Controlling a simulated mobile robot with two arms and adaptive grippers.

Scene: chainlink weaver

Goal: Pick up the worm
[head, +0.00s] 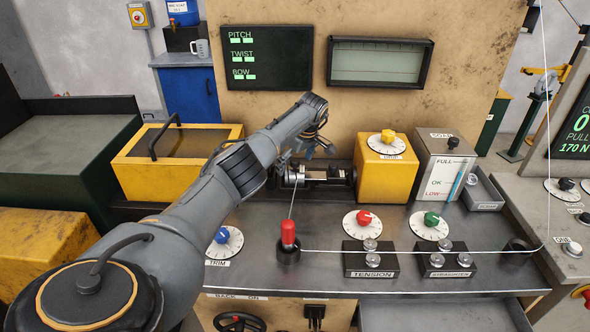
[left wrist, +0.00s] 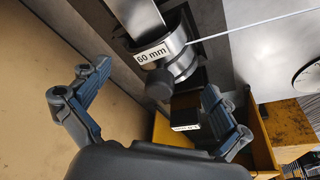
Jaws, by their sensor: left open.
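In the left wrist view a metal cylinder tagged "60 mm" (left wrist: 182,62) has a flat metal bar (left wrist: 135,14) running into it, a dark knob (left wrist: 159,84) on its side and a pale wire leading off right. It may be the worm or its holder; I cannot tell. In the head view this dark and metal assembly (head: 325,176) sits at the back of the bench, partly hidden by my arm. My left gripper (head: 312,148) is above it. In the left wrist view its fingers (left wrist: 158,78) are spread and empty, with the cylinder beyond and between them. My right gripper is out of view.
A red-topped post (head: 289,236) and the tension rollers (head: 370,255) stand in front. Wire crosses the bench front and rises at the right.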

